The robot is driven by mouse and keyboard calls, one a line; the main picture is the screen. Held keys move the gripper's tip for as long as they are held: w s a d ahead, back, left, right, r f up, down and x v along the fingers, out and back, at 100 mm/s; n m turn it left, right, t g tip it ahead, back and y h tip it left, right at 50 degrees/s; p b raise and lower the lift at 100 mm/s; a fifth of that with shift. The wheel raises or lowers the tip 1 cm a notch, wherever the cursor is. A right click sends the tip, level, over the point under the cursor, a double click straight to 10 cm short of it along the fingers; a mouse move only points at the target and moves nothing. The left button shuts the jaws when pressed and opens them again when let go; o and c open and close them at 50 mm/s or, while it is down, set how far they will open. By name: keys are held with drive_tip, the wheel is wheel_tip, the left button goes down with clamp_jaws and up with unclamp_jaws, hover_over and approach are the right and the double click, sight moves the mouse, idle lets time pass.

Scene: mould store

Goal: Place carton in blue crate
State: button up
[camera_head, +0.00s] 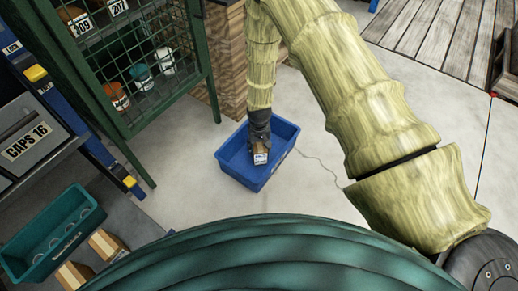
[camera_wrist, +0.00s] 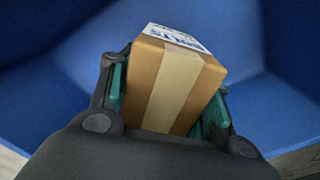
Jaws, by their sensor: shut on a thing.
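The carton (camera_wrist: 172,80) is a small brown cardboard box with a tape strip and a white printed label. In the wrist view my gripper (camera_wrist: 165,95) is shut on it, one finger on each side. The blue crate (camera_head: 283,158) stands on the floor in the middle of the head view. Its blue walls (camera_wrist: 85,40) surround the carton in the wrist view. In the head view the carton (camera_head: 261,158) and my gripper (camera_head: 260,146) are over or inside the open crate. I cannot tell whether the carton touches the crate floor.
A green mesh cabinet (camera_head: 195,55) with jars stands at the upper left. A grey drawer unit (camera_head: 30,140) is at the left. A teal bin (camera_head: 52,232) and two cardboard boxes (camera_head: 105,244) are at the lower left. The floor (camera_head: 310,205) around the crate is mostly clear.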

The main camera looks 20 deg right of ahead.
drive_tip(key=o, duration=1.2)
drive_tip(key=shift+f, duration=0.1)
wheel_tip(320, 180, up, 12)
drive_tip(key=p, duration=0.6)
